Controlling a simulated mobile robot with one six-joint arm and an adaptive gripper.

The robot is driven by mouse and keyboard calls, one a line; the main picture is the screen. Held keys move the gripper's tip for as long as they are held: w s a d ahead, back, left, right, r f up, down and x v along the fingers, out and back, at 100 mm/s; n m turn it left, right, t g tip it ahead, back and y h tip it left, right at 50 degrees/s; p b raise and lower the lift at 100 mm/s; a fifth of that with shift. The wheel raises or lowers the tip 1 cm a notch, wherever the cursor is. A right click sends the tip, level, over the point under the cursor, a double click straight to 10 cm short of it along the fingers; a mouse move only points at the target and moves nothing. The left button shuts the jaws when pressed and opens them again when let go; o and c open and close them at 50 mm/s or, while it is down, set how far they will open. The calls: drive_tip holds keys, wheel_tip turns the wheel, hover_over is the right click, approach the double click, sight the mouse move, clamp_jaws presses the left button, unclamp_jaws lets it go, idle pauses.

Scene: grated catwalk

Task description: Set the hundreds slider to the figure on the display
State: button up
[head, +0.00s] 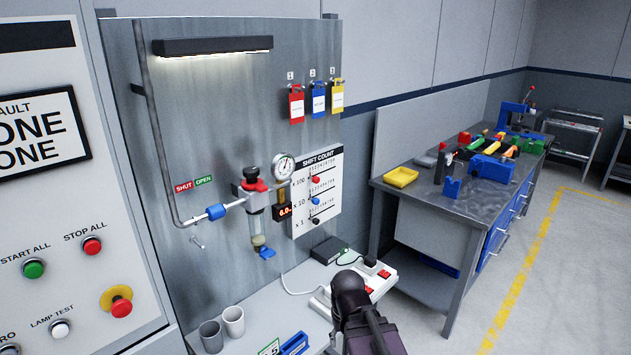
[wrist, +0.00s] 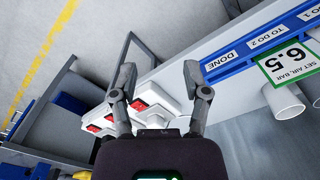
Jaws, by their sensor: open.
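The white shift count board (head: 329,217) hangs on the grey panel in the head view. It has three rows marked x100, x10 and x1. The hundreds slider's red knob (head: 316,180) is in the top row, left of the middle of its scale; its exact figure is too small to read. A small dark display (head: 283,211) left of the board shows red digits, seemingly 6.0. My gripper (wrist: 160,78) is open and empty in the wrist view, pointing down over the bench area. In the head view my arm's end is below the board, apart from it.
A blue knob (head: 315,201) and a black knob (head: 315,220) are in the lower rows. A pressure gauge (head: 284,166) and filter bowl stand left of the board. A white power strip (wrist: 152,101) with red switches and a 6.5 card (wrist: 289,64) are near my gripper.

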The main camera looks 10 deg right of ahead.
drive_tip(key=m+t+y+p, duration=0.4)
drive_tip(key=m+t+y, duration=0.85)
drive_tip(key=m, duration=1.85)
approach(318, 181)
drive_tip(key=s+t+h, duration=0.3)
drive_tip(key=s, duration=0.1)
drive_tip(key=shift+w+f+g, duration=0.1)
drive_tip(key=shift+w+g, duration=0.05)
drive_tip(key=shift+g, duration=0.1)
drive_tip(key=shift+w, duration=0.1)
drive_tip(key=x, duration=1.3)
drive_tip(key=shift+w+a, duration=0.2)
drive_tip(key=shift+a, duration=0.05)
